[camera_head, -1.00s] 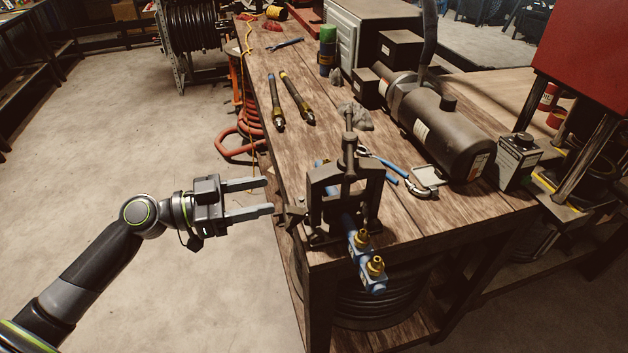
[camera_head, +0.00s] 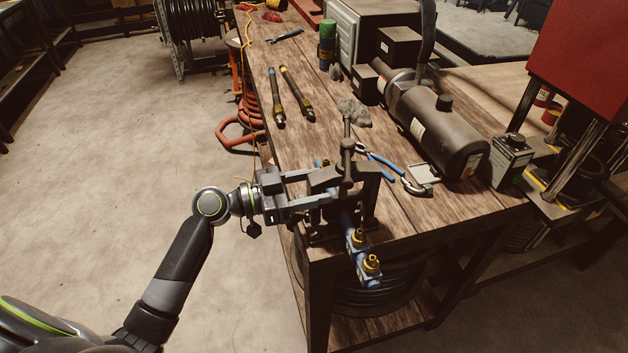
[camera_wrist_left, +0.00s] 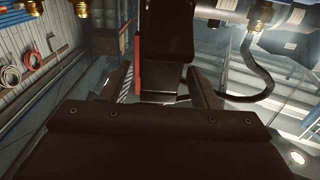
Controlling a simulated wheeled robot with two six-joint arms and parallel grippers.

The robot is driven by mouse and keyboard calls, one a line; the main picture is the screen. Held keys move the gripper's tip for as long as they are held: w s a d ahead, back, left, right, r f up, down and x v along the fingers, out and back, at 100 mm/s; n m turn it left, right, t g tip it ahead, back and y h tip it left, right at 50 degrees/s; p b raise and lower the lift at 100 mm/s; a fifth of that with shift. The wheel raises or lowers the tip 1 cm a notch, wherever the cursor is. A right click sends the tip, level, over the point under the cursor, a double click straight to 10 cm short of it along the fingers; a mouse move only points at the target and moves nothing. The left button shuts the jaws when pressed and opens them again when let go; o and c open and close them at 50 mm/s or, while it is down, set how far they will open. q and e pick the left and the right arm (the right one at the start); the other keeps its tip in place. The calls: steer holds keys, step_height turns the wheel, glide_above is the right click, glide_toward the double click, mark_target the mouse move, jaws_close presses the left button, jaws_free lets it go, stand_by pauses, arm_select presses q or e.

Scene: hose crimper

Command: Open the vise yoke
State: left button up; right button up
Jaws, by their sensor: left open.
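The black vise yoke (camera_head: 366,182) stands on the front left corner of the wooden bench, with its upright screw (camera_head: 347,150) on top. A blue fitting block with brass ends (camera_head: 366,262) sticks out of the vise toward the front. My left gripper (camera_head: 322,186) is open and reaches in from the left, its fingers at the yoke's left side. In the left wrist view a dark upright part (camera_wrist_left: 165,45), seemingly of the vise, lies between the two spread fingers; contact cannot be told. My right gripper is not in view.
Blue-handled pliers (camera_head: 385,165) lie behind the vise. A dark cylindrical machine (camera_head: 445,130) stands to the right, and two hose pieces (camera_head: 297,92) lie farther back.

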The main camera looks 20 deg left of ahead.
arm_select(q)
steer(key=shift+w+d, duration=0.15)
steer(key=shift+d, duration=0.05)
steer(key=shift+c, duration=0.4)
jaws_close()
steer(key=shift+w, duration=0.1)
